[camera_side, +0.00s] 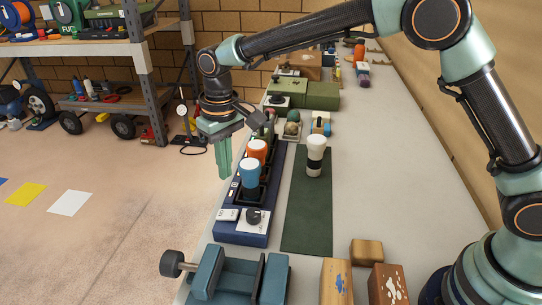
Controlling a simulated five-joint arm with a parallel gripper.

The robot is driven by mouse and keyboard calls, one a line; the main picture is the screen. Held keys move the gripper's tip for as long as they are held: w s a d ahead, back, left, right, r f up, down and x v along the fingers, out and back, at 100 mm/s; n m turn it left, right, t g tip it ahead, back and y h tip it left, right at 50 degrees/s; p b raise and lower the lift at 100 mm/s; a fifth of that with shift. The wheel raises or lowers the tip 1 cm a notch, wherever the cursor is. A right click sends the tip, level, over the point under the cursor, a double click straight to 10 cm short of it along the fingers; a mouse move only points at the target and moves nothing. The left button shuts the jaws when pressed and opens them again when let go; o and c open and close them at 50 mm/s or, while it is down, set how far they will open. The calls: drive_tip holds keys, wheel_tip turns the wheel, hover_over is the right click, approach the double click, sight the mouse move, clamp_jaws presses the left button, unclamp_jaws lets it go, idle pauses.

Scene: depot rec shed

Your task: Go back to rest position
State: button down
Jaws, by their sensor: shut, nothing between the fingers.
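My gripper (223,158) hangs with its green fingers pointing down at the left edge of the bench. The fingers are together with nothing between them. The gripper is left of a dark blue rack (240,238) and apart from the cups there. A blue cup with a white top (250,174) and an orange cup with a white top (259,150) stand upright in the rack. A white cup with a black band (316,156) stands upright on a dark green mat (306,230), to the right of the rack.
A teal vise (236,275) and wooden blocks (366,252) are at the front of the bench (400,170). Green boxes (321,96) and small items stand farther back. The bench right of the mat is clear. A metal shelf (145,60) and a low cart (105,105) stand at the left.

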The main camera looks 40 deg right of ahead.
drive_tip(key=s+d+r+m+t, duration=0.1)
drive_tip(key=s+d+r+t, duration=0.35)
drive_tip(key=d+r, duration=0.75)
drive_tip(key=s+d+f+m, duration=0.1)
drive_tip(key=s+d, duration=1)
drive_tip(key=s, duration=0.2)
drive_tip(key=shift+f+m+t, duration=0.35)
drive_tip(key=shift+m, duration=0.05)
